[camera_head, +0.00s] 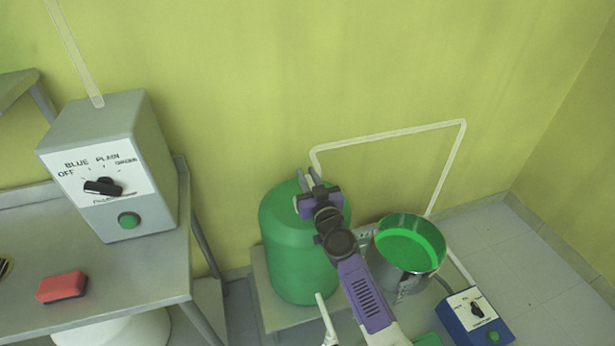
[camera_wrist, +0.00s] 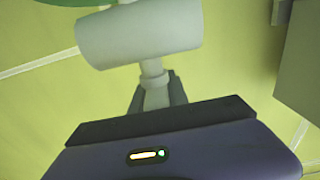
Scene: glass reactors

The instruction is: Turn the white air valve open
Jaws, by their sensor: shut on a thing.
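The white air valve (camera_wrist: 140,35) fills the upper middle of the wrist view as a pale, thick cylinder with a narrow neck and a flat handle (camera_wrist: 156,96) below it. My gripper (camera_wrist: 154,84) is shut on this handle, with one dark finger on each side. In the head view my gripper (camera_head: 309,178) is at the top of the green tank (camera_head: 293,250), by the lower end of the white pipe (camera_head: 390,131). There the valve is largely hidden by my gripper, and I cannot tell how far it is turned.
A steel pot with green contents (camera_head: 408,250) stands right of the tank, close to my arm. A blue control box (camera_head: 477,318) is at the lower right. A grey dial box (camera_head: 110,165) and a red block (camera_head: 62,287) are on the left table. The right floor is clear.

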